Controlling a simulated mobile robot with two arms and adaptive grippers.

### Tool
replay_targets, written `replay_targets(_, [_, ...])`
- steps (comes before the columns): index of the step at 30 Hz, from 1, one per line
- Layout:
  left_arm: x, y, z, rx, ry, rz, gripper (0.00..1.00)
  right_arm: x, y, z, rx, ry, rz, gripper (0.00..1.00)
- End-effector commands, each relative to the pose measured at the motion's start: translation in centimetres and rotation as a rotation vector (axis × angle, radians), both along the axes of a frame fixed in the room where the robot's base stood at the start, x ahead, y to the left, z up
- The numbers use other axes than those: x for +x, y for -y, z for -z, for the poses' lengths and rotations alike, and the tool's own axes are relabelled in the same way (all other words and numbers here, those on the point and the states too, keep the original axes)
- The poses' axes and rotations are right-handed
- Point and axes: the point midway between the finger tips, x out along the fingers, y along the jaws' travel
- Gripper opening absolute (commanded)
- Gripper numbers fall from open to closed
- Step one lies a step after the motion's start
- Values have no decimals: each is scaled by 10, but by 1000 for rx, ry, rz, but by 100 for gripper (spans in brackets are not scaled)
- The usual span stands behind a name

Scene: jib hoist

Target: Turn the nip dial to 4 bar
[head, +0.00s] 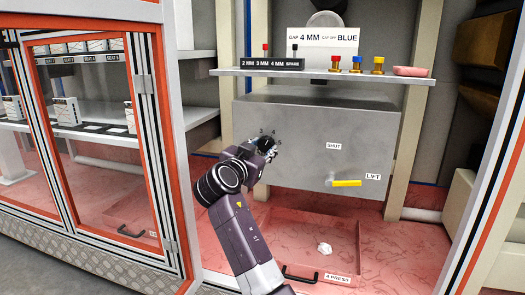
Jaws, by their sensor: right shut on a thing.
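The nip dial (265,142) is a small dark knob on the front of the grey metal box, with small scale marks around it. My right gripper (268,147) reaches up from below and is shut on the dial, covering most of it. The pointer is hidden, and the scale figures are too small to read, so I cannot tell the setting. My left gripper is not in view.
A yellow lever (346,183) sticks out of the box between SHUT and LIFT labels. Above is a shelf (330,76) with small coloured-top pieces and a pink block (410,71).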

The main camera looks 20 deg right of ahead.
Motion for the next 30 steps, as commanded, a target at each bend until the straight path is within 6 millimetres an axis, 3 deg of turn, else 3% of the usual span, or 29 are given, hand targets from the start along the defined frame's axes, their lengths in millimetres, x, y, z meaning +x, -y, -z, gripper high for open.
replay_targets(12, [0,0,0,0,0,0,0,0,0,1,6,0,0,9])
replay_targets(13, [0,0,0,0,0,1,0,0,0,1,6,0,0,36])
replay_targets(17, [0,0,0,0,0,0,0,0,0,1,5,1,0,50])
replay_targets(26, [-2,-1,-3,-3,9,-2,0,0,0,-1,5,2,0,51])
replay_targets(30, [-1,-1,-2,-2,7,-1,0,0,-1,-15,5,5,0,51])
